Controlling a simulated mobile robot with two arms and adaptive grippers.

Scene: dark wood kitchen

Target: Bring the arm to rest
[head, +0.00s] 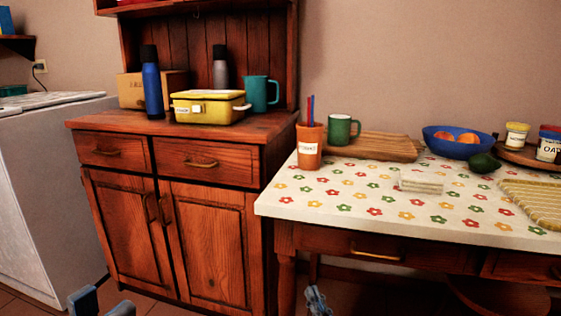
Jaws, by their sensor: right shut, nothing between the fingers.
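My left gripper (101,304) shows only as blue-grey parts at the bottom left edge, in front of the cabinet's foot. Most of it is cut off by the frame, so its jaws cannot be judged. My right gripper (316,299) is at the bottom edge, just right of the table's left leg and below the tabletop. It is shut and empty, and its arm is out of the frame. Neither gripper is seen touching anything.
A wooden cabinet (208,239) holds a blue bottle (153,90) and a yellow box (205,107). The table (330,204) carries an orange cup (309,147), a green mug (341,130), a blue bowl (450,144) and other items. A dark stool (497,297) stands below.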

